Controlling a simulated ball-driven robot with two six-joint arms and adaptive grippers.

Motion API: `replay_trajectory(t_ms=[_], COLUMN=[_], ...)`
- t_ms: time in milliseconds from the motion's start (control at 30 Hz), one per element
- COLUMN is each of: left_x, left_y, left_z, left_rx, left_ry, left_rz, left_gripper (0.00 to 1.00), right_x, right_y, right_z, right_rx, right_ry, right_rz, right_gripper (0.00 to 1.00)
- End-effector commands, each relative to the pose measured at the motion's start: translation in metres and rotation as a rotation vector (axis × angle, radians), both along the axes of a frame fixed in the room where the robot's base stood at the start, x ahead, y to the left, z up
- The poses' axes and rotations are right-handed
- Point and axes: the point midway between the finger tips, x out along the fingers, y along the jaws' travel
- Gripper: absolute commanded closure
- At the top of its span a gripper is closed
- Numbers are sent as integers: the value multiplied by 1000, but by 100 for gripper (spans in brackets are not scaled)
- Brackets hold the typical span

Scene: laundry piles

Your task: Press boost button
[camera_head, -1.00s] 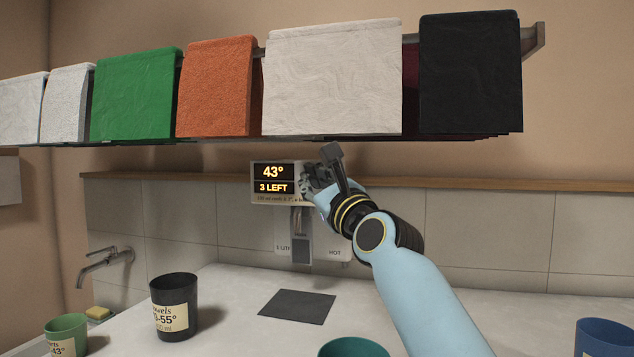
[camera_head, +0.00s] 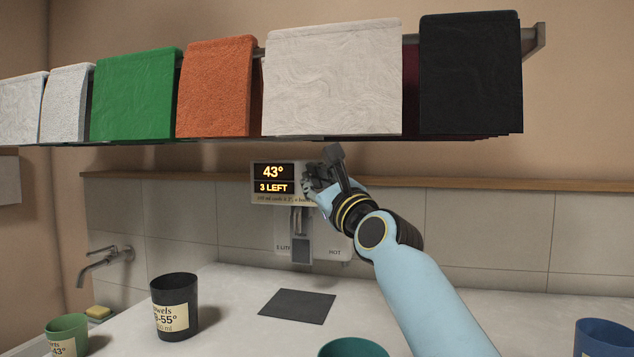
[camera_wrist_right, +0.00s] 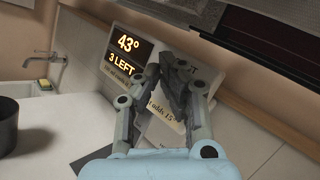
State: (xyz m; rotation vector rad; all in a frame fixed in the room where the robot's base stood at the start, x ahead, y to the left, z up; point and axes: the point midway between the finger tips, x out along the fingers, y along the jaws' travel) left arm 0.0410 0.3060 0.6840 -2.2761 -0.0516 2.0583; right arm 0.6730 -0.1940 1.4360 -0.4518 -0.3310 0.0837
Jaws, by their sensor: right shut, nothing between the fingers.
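A wall unit with a lit display (camera_head: 275,179) reading "43°" and "3 LEFT" hangs above the counter; the display also shows in the right wrist view (camera_wrist_right: 127,50). My right gripper (camera_head: 312,181) is shut and empty, in front of the right side of this unit. In the wrist view its fingertips (camera_wrist_right: 166,72) lie over the unit's face, partly covering small print and a label reading "adds 15". The boost button itself cannot be made out; the fingers hide part of the face. Whether the fingertips touch the unit cannot be told. My left gripper is not in view.
A rack of hanging towels (camera_head: 334,80) spans above the unit. Below is the dispenser part (camera_head: 301,250) with a dark mat (camera_head: 297,306) under it. A dark cup (camera_head: 175,306), green cup (camera_head: 66,335), teal cup (camera_head: 353,347) and blue cup (camera_head: 604,338) stand on the counter.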

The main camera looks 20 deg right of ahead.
Motion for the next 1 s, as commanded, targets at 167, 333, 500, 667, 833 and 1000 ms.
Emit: replay_trajectory(t_ms=[167,333,500,667,833,1000], left_x=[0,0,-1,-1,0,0], left_y=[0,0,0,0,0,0], left_z=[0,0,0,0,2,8], left_rx=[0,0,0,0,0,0], left_ry=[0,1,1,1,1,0], left_rz=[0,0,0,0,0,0], left_gripper=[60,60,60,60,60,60], right_x=[2,4,5,5,3,-4], right_y=[-1,-3,-3,-3,-2,3], right_z=[0,0,0,0,0,0], right_rx=[-1,0,0,0,1,2], right_ry=[0,0,0,0,0,2], right_rz=[0,0,0,0,0,1], right_gripper=[100,100,100,100,100,100])
